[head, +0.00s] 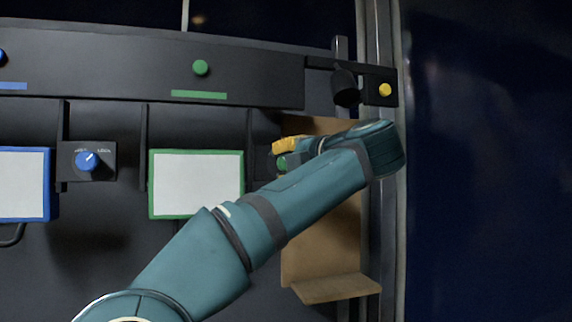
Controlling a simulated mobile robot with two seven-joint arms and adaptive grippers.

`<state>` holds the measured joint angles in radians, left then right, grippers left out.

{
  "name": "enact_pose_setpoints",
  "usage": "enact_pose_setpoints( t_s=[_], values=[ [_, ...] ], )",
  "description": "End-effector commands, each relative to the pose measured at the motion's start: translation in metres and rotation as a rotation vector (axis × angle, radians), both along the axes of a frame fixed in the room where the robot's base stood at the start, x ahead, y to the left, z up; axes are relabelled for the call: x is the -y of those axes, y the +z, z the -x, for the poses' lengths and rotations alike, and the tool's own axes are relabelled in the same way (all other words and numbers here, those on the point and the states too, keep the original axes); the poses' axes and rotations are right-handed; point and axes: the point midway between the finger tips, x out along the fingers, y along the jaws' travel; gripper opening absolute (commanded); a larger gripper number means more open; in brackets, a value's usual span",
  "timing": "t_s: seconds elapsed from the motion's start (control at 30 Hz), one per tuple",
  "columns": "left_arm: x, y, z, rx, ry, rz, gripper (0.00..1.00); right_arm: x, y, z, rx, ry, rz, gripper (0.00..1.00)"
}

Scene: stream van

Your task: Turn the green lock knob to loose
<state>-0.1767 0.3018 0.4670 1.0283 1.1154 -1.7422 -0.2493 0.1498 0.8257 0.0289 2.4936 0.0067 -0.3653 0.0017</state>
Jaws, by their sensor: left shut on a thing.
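The green lock knob (282,163) sits on a dark plate to the right of the green-framed white panel (196,183). Only a small part of it shows. My left gripper (284,150) reaches it from the right and is shut on it, with its yellow fingertips at the knob. The gripper and wrist hide most of the knob, its pointer and its labels, so I cannot tell which way it is turned. My right gripper is not in view.
A blue knob (87,161) with a lock label sits beside a blue-framed panel (22,184) at left. A green button (200,67) and a yellow button (385,90) are above. An open cardboard box (322,238) stands behind my left arm.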

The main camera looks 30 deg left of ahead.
Motion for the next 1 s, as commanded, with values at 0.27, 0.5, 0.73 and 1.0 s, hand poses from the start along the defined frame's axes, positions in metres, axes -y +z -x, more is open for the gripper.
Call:
enact_pose_setpoints(
  t_s=[0.27,0.5,0.73,1.0],
  values=[
    [-0.001,0.0017,0.0007,0.019,0.001,0.01,0.0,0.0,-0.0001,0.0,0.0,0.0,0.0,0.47],
    [-0.001,0.0017,0.0007,0.017,0.001,0.009,0.0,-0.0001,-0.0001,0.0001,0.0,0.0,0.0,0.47],
    [-0.0006,0.0009,0.0003,0.015,0.0,0.01,0.66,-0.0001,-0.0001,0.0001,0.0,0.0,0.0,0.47],
    [0.0062,0.0009,0.0016,0.014,-0.002,0.01,0.66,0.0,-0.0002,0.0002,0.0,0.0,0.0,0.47]
  ],
)
